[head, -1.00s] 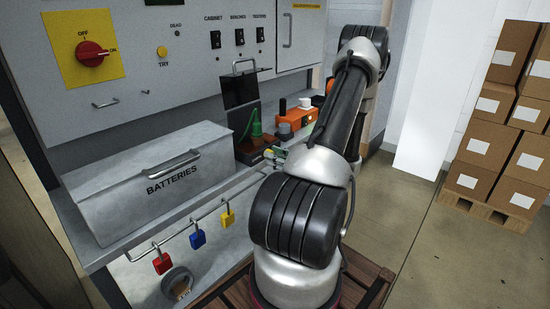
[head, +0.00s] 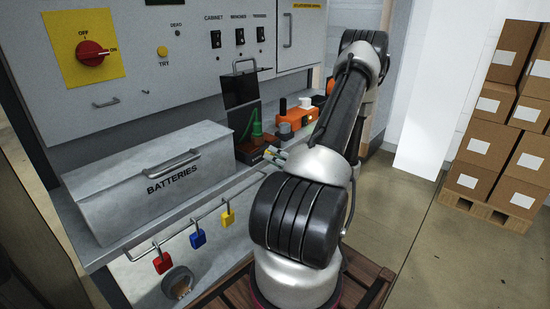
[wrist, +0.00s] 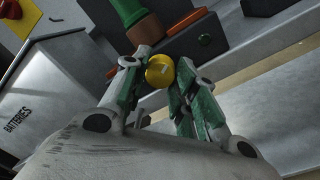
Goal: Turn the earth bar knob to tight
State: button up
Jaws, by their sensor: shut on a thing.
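The round yellow knob (wrist: 160,71), with a pale mark on its face, sits between the green-padded fingertips of my gripper (wrist: 157,79) in the wrist view. The fingers are shut on it, one on each side. Behind it is a dark block with a brown base and a green upright piece (wrist: 128,12). In the head view my gripper (head: 273,154) is at the shelf's front edge, partly hidden by my arm. The green piece (head: 256,127) stands just behind it. I cannot make out the knob in the head view, nor read its setting.
A grey batteries box (head: 155,185) stands to the left on the shelf. Red (head: 162,262), blue (head: 197,238) and yellow (head: 228,216) padlocks hang from the front rail. An orange unit (head: 297,118) sits behind to the right. Stacked cartons (head: 505,130) stand far right.

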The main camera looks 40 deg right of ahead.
jog(key=m+h, duration=0.1)
jog(key=m, duration=1.3)
jog(key=shift+a, duration=0.1)
jog(key=shift+m, duration=2.2)
jog(key=shift+r, duration=0.1)
jog(key=o, duration=1)
jog(key=shift+o, duration=0.2)
